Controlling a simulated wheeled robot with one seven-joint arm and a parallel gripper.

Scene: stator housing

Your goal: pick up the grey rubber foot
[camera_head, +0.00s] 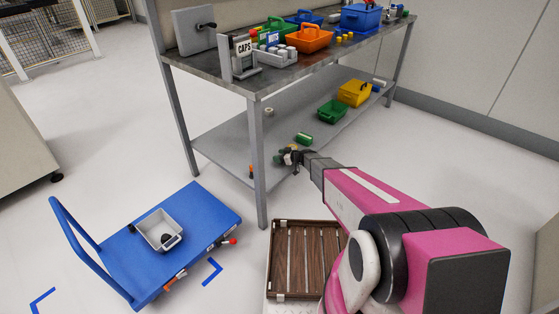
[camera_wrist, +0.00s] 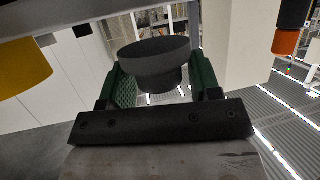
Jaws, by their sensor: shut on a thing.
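The grey rubber foot (camera_wrist: 155,56) is a dark, round piece with a wide disc top and a narrower stem. In the wrist view it sits between the green finger pads of my gripper (camera_wrist: 163,84), which is shut on it. In the head view my gripper (camera_head: 288,157) is at the front edge of the workbench's lower shelf. The foot is too small to make out clearly there.
The lower shelf (camera_head: 225,140) holds a green cylinder (camera_head: 304,139), a green bin (camera_head: 332,111) and a yellow bin (camera_head: 354,93). A bench leg (camera_head: 257,165) stands left of my gripper. A blue trolley (camera_head: 195,215) carries a grey bin (camera_head: 150,240). A brown slatted tray (camera_head: 275,255) lies in front.

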